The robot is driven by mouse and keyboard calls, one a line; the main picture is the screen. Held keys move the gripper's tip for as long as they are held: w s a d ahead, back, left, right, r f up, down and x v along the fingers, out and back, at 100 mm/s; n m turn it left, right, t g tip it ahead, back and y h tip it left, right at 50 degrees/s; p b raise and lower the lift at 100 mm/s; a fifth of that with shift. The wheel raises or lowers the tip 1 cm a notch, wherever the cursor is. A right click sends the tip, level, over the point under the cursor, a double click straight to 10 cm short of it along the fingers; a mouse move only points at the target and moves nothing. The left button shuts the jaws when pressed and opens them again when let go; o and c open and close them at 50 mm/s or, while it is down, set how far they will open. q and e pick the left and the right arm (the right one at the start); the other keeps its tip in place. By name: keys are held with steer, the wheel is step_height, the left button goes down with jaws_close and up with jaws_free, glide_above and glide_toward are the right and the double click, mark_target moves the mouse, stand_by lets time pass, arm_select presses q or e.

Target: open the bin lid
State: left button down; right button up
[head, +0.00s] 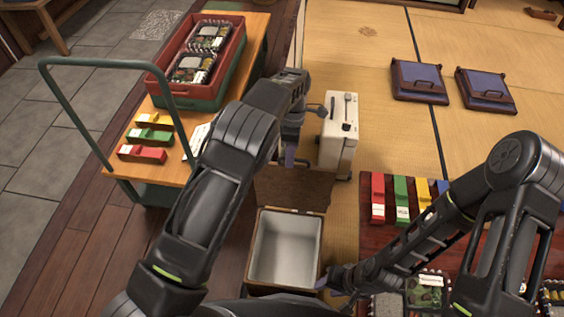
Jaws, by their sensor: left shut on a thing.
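The bin (252,245) stands at the bottom centre of the head view, a brown box with a pale, empty-looking inside. Its brown lid (300,188) is raised and tilted back on the far side, so the opening is uncovered. My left gripper (290,157) is at the lid's far edge, shut on it; the fingertips are partly hidden. My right gripper (335,284) is low beside the bin's near right corner. Its fingers are small and partly covered by the arm, so I cannot tell whether they are open.
A white box-like appliance (334,148) stands just right of the lid. A cart (150,178) with a red crate (165,85) and coloured boxes is at left. A low table (382,235) with coloured boxes and food trays is at right.

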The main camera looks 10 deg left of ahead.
arm_select(q)
steer(key=shift+a+f, duration=0.1)
steer(key=shift+f, duration=0.2)
steer(key=c, duration=1.8)
jaws_free()
steer(key=o, duration=0.3)
steer(key=shift+r, duration=0.15)
steer(key=shift+w+r, duration=0.1)
